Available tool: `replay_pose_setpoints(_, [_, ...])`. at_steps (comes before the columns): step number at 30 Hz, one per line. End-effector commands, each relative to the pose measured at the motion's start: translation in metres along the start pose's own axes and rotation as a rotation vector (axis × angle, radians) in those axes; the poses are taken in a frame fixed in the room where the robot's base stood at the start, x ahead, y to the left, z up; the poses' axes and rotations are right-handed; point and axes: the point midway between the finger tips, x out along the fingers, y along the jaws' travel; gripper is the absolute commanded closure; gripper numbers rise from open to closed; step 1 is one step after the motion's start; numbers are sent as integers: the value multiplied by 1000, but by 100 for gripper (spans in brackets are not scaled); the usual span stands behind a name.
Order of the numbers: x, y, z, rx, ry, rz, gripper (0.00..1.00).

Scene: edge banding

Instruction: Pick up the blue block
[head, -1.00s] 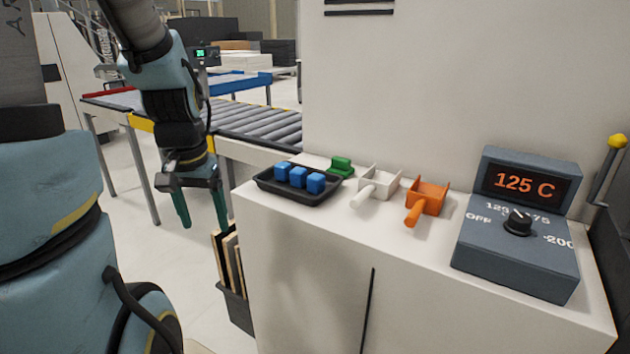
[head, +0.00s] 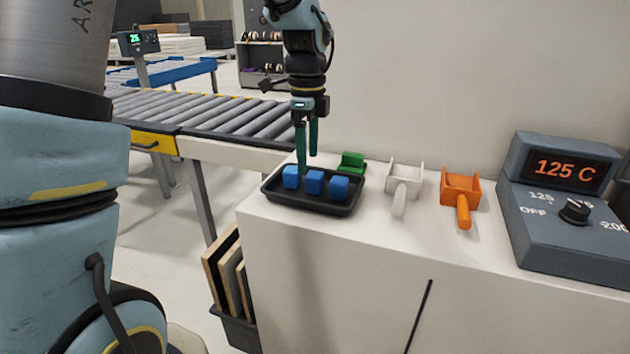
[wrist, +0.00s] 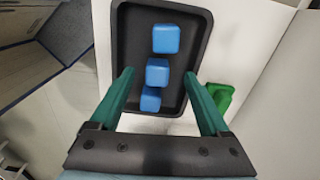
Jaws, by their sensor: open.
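Three blue blocks lie in a row in a black tray (head: 346,207) on the white cabinet top: a left block (head: 291,177), a middle block (head: 314,183) and a right block (head: 339,188). My gripper (head: 307,162) is open and empty, pointing down above the back left part of the tray. In the wrist view the fingers (wrist: 160,82) stand apart at either side of the block row. The near block (wrist: 150,99) and middle block (wrist: 157,72) show between or just beyond the fingertips, and the far block (wrist: 166,39) lies past them.
A grey control box (head: 565,200) reading 125 C is at the far right. A roller conveyor (head: 215,114) runs behind at the left. The cabinet's front strip is clear.

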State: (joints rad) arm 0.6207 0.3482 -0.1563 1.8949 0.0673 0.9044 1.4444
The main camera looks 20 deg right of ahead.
Motion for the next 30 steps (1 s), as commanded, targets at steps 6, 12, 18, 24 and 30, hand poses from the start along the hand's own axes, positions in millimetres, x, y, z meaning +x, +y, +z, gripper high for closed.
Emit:
replay_pose_setpoints(6, [14, 2, -3, 0, 0, 3, 20])
replay_pose_setpoints(12, [43, 4, -10, -1, -1, 4, 20])
replay_pose_setpoints(18, [60, 3, -9, -2, -1, 0, 20])
replay_pose_setpoints(24, [60, 3, -9, -3, 0, -1, 20])
replay_pose_setpoints(30, [60, 3, -9, -3, 0, -1, 43])
